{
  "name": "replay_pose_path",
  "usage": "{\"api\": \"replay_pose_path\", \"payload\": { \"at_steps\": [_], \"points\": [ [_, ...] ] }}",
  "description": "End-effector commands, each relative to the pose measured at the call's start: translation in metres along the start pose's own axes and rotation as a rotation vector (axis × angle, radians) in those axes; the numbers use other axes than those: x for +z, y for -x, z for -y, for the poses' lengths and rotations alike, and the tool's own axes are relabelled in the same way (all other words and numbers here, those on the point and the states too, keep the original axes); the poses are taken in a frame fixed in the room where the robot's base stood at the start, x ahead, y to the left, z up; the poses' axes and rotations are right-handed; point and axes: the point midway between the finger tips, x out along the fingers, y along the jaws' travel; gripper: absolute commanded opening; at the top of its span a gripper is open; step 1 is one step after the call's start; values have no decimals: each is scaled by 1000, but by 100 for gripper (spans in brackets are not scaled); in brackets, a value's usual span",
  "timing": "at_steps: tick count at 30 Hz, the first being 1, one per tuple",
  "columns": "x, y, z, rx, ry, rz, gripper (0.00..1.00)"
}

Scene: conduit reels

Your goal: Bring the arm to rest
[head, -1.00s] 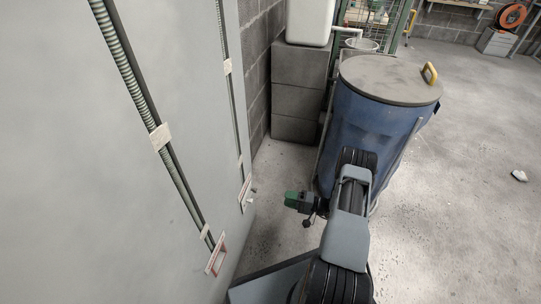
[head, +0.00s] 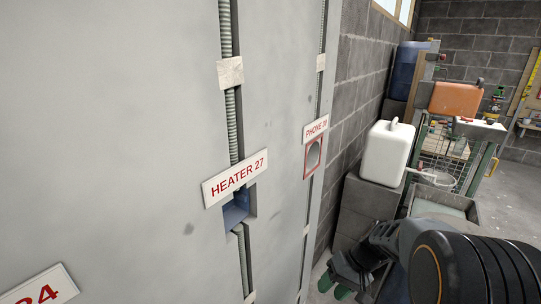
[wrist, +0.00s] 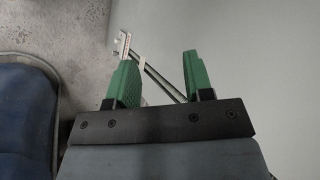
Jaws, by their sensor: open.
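My gripper (wrist: 160,75) shows in the wrist view with its two green fingers apart and nothing between them. In the head view my gripper (head: 334,288) is low in the picture, right of centre, with its green fingertips near the bottom edge. My arm fills the lower right corner there, its dark ribbed joint close to the camera. Beyond the fingers, the wrist view shows the grey wall panel with a conduit run and bare concrete floor.
The grey panel (head: 120,130) fills the left, with signs HEATER 27 (head: 236,178) and PHONE 30 (head: 316,129). A white canister (head: 387,152) stands on grey blocks (head: 365,208). A blue surface (wrist: 25,120) lies close at left in the wrist view.

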Motion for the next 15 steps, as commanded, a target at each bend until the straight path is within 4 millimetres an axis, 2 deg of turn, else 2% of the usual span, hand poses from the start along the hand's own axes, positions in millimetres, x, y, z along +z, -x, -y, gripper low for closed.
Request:
{"api": "replay_pose_path", "payload": {
  "at_steps": [1,6,9,15],
  "points": [
    [18,40,31,84,25,-27,47],
    [60,104,75,320,64,-146,47],
    [78,134,93,418,84,-232,47],
    [100,172,114,528,116,-373,47]
  ]
}}
